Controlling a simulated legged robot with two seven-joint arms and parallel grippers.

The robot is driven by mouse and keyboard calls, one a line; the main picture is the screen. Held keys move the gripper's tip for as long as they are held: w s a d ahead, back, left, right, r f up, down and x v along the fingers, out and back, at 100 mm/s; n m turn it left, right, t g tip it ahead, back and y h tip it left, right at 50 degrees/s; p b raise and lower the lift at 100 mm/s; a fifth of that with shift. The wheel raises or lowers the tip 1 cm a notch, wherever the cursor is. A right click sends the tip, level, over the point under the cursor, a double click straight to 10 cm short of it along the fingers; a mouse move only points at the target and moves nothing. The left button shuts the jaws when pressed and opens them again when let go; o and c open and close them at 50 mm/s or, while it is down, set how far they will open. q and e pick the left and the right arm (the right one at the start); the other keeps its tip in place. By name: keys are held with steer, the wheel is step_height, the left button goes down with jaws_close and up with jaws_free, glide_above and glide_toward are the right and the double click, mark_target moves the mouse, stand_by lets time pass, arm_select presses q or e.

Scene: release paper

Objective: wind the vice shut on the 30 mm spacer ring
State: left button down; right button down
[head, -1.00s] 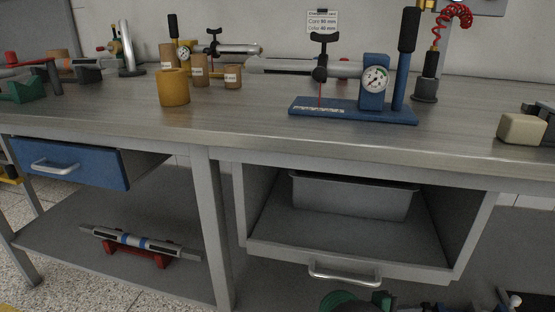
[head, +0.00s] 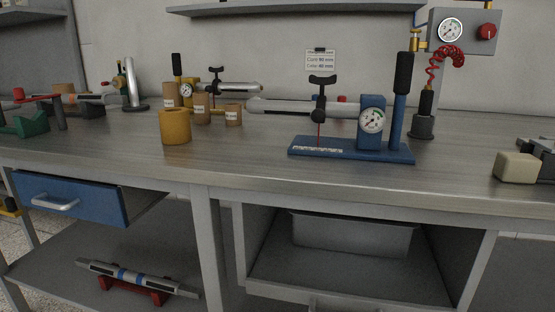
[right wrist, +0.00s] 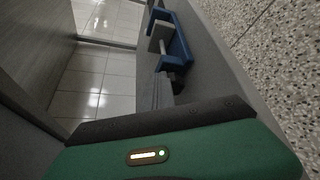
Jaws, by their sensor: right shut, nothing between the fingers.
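No vice can be made out for certain. A dark grey device with a cream block (head: 517,167) is cut by the right edge of the head view and may be part of one. A yellow-orange ring or cup (head: 175,127) stands on the bench at centre left. My right gripper (right wrist: 157,92) shows in the right wrist view, shut and empty. My left gripper is not in view.
A blue gauge stand (head: 350,150) stands on the bench (head: 250,160), whose front is mostly clear. A blue drawer (head: 70,202) is open below. A grey bin (head: 350,236) and a level-like tool (head: 130,276) lie lower. A green tool (head: 25,122) is at far left.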

steer(key=shift+s+f, duration=0.1)
steer(key=shift+s, duration=0.05)
steer(key=shift+s+a+f+p, duration=0.1)
steer(key=shift+s+f+p, duration=0.2)
steer(key=shift+p, duration=0.2)
steer(key=shift+s+f+p, duration=0.15)
steer(key=shift+f+p, duration=0.2)
steer(key=shift+f, duration=0.35)
steer(key=shift+a+f, duration=0.1)
